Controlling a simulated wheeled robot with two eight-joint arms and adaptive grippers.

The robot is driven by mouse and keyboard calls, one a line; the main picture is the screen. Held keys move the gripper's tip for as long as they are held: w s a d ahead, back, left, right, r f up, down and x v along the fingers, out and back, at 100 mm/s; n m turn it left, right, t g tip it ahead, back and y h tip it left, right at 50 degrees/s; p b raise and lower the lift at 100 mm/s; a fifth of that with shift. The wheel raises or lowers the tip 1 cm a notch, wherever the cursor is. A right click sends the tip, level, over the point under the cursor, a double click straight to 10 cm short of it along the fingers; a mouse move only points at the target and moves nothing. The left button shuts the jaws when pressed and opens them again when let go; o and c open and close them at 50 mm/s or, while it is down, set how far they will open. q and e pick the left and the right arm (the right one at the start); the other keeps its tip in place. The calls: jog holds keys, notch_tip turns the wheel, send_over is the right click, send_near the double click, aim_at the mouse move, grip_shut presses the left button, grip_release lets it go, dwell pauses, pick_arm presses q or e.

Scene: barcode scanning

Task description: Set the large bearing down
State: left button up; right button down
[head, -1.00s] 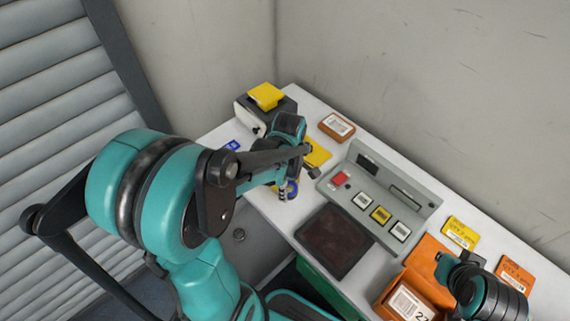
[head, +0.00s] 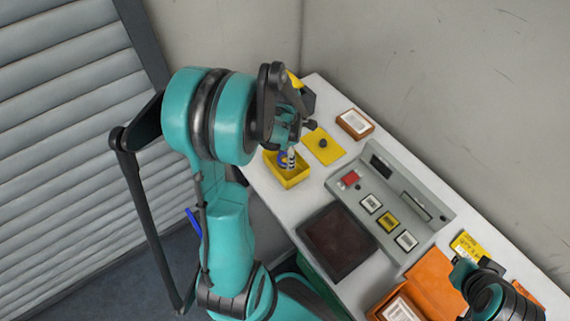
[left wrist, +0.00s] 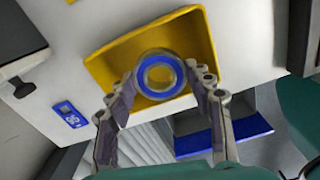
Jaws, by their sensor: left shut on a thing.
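The large bearing is a metal ring with a blue face. In the left wrist view the bearing (left wrist: 142,76) sits between the two fingers of my left gripper (left wrist: 162,80), which is shut on it. The bearing is in front of a shallow yellow tray (left wrist: 105,66) and overlaps its floor.
A grey panel (head: 420,190) with a red button and label plates stands right of the tray. A yellow plate (head: 323,146) with a dark knob, a brown-edged box (head: 355,124) and a dark pad (head: 336,242) lie nearby. An orange box (head: 428,275) is beside my right gripper.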

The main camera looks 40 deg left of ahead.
aim_at(285, 156)
pick_arm(q)
jog(key=shift+w+a+f, duration=0.35)
jog(key=shift+a+f, duration=0.1)
notch_tip(285, 156, down, 3)
jog(key=shift+f+b, duration=0.15)
jog(key=shift+b, duration=0.8)
jog(key=shift+f, duration=0.3)
jog(key=shift+f, duration=0.1)
jog(key=o, duration=1.4)
jog(key=shift+c, duration=0.2)
